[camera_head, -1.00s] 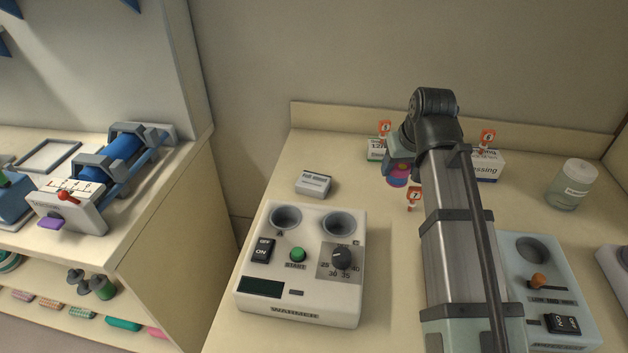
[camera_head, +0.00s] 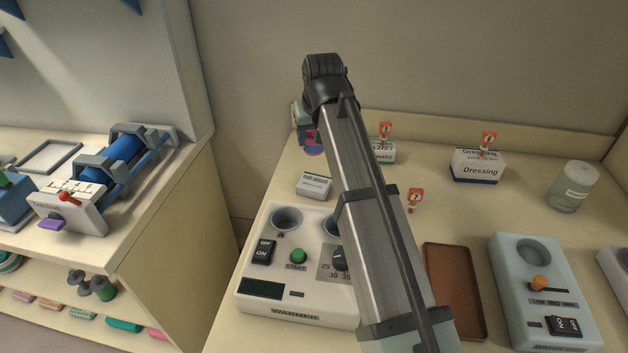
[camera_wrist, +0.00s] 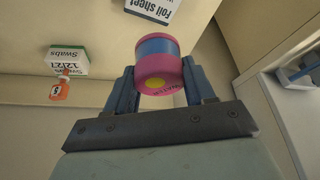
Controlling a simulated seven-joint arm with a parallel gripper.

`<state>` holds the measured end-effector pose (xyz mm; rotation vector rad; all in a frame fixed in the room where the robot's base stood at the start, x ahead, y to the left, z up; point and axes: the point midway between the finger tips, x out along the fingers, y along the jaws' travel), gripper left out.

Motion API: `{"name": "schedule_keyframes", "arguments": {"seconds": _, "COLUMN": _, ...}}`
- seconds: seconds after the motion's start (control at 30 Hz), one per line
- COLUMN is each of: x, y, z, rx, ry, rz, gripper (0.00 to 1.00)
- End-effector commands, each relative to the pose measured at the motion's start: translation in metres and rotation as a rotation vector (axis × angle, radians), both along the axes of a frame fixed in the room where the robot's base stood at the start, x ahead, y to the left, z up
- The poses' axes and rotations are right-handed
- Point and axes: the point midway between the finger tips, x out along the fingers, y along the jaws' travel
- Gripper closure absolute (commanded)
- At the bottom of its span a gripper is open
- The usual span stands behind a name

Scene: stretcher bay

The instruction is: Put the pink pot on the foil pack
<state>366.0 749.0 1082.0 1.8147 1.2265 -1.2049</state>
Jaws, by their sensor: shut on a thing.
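The pink pot (camera_wrist: 160,68), with a blue band and a yellow spot, is between the two blue fingers of my gripper (camera_wrist: 160,84), which is shut on it. In the head view the pot (camera_head: 313,146) shows partly behind my arm, near the back left of the counter. The foil pack (camera_head: 314,186) is a small white and grey box lying behind the warmer. In the wrist view the foil pack (camera_wrist: 152,9), marked "Foil sheet", is cut off by the top edge, just beyond the pot and apart from it.
The warmer (camera_head: 254,303) stands in front of the foil pack. A swabs box (camera_head: 386,153) and a dressing box (camera_head: 478,167) stand at the back with orange number tags. A brown tray (camera_head: 455,290), a jar (camera_head: 572,187) and a grey-blue device (camera_head: 510,300) are to the right.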

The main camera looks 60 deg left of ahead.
Motion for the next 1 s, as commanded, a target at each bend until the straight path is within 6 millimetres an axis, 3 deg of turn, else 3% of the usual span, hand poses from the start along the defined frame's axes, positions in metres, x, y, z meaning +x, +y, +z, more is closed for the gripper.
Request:
{"name": "schedule_keyframes", "arguments": {"seconds": 0.17, "x": -0.001, "y": -0.002, "z": -0.014, "rx": 0.002, "ry": 0.008, "rz": -0.018, "gripper": 0.77}}
{"name": "schedule_keyframes", "arguments": {"seconds": 0.43, "x": -0.001, "y": -0.002, "z": -0.055, "rx": 0.003, "ry": 0.008, "rz": -0.018, "gripper": 0.77}}
{"name": "schedule_keyframes", "arguments": {"seconds": 0.9, "x": 0.000, "y": -0.002, "z": -0.099, "rx": 0.003, "ry": 0.008, "rz": -0.017, "gripper": 0.77}}
{"name": "schedule_keyframes", "arguments": {"seconds": 1.0, "x": 0.000, "y": -0.001, "z": -0.101, "rx": 0.004, "ry": 0.007, "rz": -0.017, "gripper": 0.77}}
